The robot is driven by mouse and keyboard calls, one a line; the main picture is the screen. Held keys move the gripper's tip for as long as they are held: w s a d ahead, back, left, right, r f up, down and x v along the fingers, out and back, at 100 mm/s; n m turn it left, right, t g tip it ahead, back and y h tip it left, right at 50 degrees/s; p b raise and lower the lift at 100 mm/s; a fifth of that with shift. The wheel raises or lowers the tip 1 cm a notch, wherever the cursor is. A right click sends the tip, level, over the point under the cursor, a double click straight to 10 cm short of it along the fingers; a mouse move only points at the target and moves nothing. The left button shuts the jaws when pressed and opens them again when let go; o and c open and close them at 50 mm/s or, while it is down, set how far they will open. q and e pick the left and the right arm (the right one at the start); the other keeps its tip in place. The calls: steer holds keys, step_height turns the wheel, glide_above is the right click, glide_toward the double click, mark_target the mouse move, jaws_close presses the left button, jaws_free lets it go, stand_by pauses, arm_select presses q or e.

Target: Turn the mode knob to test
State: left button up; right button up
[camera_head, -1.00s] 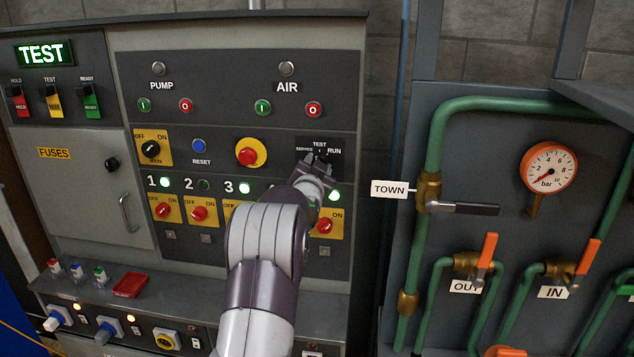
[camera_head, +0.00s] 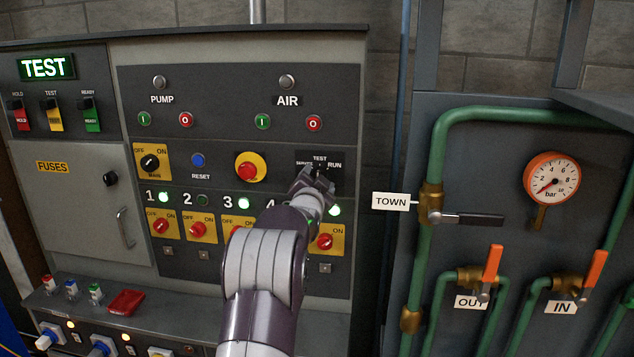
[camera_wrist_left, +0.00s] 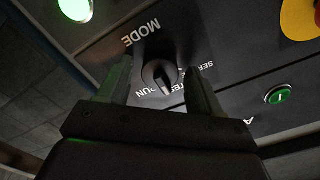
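The black mode knob (camera_wrist_left: 160,76) shows between my left fingers in the left wrist view. Its white mark points near the TEST and RUN labels; I cannot tell exactly which. In the head view, the mode plate (camera_head: 320,160) carries the TEST and RUN labels, and my left gripper (camera_head: 317,174) is in front of it, hiding the knob. My left gripper (camera_wrist_left: 158,90) is open, with one finger on each side of the knob and a small gap showing at each side. My right gripper is not in view.
A lit TEST sign (camera_head: 46,67) is at the panel's upper left. A yellow-backed red button (camera_head: 248,168) is left of the mode plate. Green lamps and red switches sit below. Green pipes with a gauge (camera_head: 552,180) stand at the right.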

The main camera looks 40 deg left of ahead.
arm_select(q)
steer(key=b+v, duration=0.4)
steer(key=v, duration=0.8)
steer(key=shift+s+d+b, duration=0.2)
steer(key=shift+s+b, duration=0.1)
